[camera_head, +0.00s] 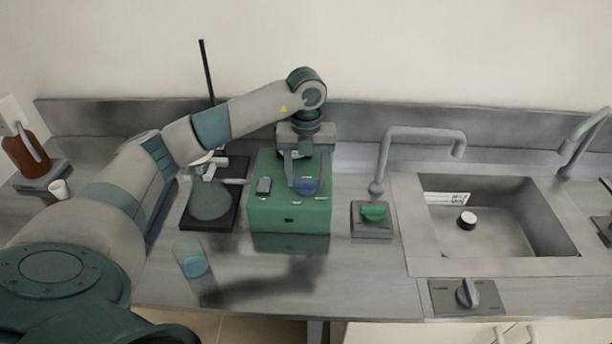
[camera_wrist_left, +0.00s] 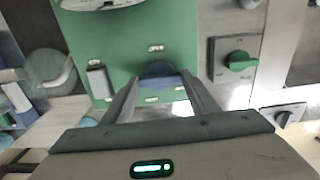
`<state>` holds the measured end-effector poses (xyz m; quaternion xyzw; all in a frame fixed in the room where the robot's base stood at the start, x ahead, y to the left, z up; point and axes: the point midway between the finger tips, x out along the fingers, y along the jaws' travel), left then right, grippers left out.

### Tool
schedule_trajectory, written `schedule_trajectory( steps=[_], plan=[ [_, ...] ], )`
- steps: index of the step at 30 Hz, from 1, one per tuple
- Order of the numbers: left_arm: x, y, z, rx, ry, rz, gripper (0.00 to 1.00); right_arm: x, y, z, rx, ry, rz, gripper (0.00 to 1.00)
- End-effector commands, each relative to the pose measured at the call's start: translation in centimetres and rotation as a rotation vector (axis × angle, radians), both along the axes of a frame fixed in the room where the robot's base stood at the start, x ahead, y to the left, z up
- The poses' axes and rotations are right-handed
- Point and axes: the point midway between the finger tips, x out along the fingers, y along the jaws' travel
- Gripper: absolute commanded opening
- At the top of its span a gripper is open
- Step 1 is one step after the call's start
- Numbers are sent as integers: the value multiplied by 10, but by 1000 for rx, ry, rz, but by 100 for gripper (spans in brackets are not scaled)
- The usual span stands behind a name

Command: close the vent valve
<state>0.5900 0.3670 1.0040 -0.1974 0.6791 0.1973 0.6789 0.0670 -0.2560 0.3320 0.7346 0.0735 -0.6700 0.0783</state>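A green box (camera_head: 268,214) stands on the steel bench in the head view, with a blue knob (camera_head: 306,187) on its top. In the left wrist view the blue knob (camera_wrist_left: 158,71) lies between and just beyond my fingertips. My left gripper (camera_head: 306,180) points down over the box with its fingers spread, one on each side of the knob; I cannot tell whether they touch it. A green knob (camera_head: 373,212) sits on a grey plate to the right of the box, and it also shows in the left wrist view (camera_wrist_left: 240,61). No label tells which knob is the vent valve. My right gripper is out of view.
A faucet (camera_head: 421,134) rises behind the green knob. A dark stand (camera_head: 243,205) is left of the box, and a glass with blue liquid (camera_head: 194,266) stands in front of it.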

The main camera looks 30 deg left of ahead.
Motion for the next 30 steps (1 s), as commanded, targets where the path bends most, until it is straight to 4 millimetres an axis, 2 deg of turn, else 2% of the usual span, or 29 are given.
schedule_trajectory(
  steps=[1, 2, 12, 17, 23, 30],
  plan=[
    [1, 1, 2, 1, -5, 4, 65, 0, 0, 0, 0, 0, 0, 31],
    [1, 1, 2, 0, -4, 3, 72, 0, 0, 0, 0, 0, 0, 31],
    [0, 0, 1, 0, -1, 0, 72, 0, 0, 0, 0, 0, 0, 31],
    [1, 0, 7, 0, -2, 0, 72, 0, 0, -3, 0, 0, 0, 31],
    [1, 0, 29, 0, -6, -1, 72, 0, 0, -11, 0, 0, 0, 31],
    [1, 1, 72, 2, -6, 1, 72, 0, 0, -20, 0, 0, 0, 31]
  ],
)
